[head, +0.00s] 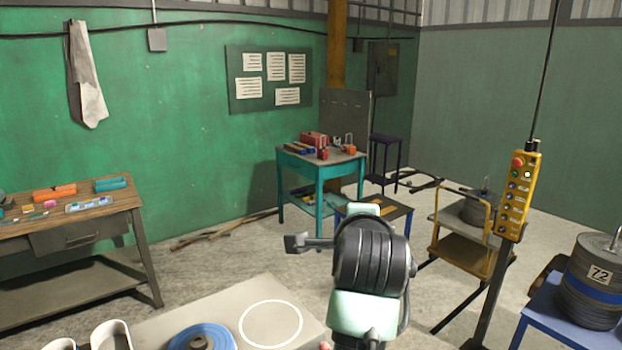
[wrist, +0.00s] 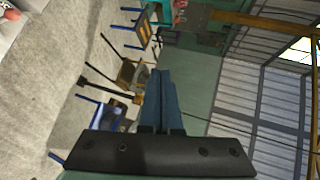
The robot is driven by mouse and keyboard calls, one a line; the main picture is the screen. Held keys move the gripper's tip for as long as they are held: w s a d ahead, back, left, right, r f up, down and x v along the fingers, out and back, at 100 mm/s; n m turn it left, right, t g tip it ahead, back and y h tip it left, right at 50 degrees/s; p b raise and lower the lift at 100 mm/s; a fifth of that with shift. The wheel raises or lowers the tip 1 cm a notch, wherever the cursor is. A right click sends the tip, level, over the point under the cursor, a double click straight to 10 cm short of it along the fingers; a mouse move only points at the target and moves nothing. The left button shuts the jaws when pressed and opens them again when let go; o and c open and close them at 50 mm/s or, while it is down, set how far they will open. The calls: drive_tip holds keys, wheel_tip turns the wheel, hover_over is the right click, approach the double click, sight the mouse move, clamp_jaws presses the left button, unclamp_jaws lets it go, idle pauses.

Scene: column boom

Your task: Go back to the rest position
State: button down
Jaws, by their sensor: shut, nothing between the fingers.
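My gripper (wrist: 160,75) shows in the wrist view with its two blue-grey fingers together and nothing between them. It points out into the room, clear of every surface. The wrist picture is turned on its side, with the floor at left and the wall panels at right. In the head view my arm rises in front at the lower middle, dark and pale green. The fingers cannot be made out there.
A pale table top (head: 165,318) with a blue disc (head: 188,338) lies below. A wooden bench (head: 60,232) stands left, a teal table (head: 320,168) behind. A yellow pendant (head: 518,190) hangs right, near a trolley (head: 450,262) and a drum marked 72 (head: 590,290).

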drive_tip(key=s+a+r+n+t, duration=0.2)
drive_tip(key=s+r+n+t, duration=0.3)
drive_tip(key=r, duration=0.4)
drive_tip(key=s+a+r+n+t, duration=0.2)
drive_tip(key=s+r+n+t, duration=0.1)
drive_tip(key=s+r+n, duration=0.4)
drive_tip(key=s+a+r+n+t, duration=0.2)
drive_tip(key=s+r+n, duration=0.1)
drive_tip(key=s+r, duration=0.2)
drive_tip(key=s+a+r+n+t+y+b, duration=0.1)
drive_tip(key=s+r+n+t, duration=0.2)
drive_tip(key=s, duration=0.6)
drive_tip(key=shift+a+r+n, duration=0.4)
drive_tip(key=shift+r+n, duration=0.3)
drive_tip(key=shift+r, duration=0.2)
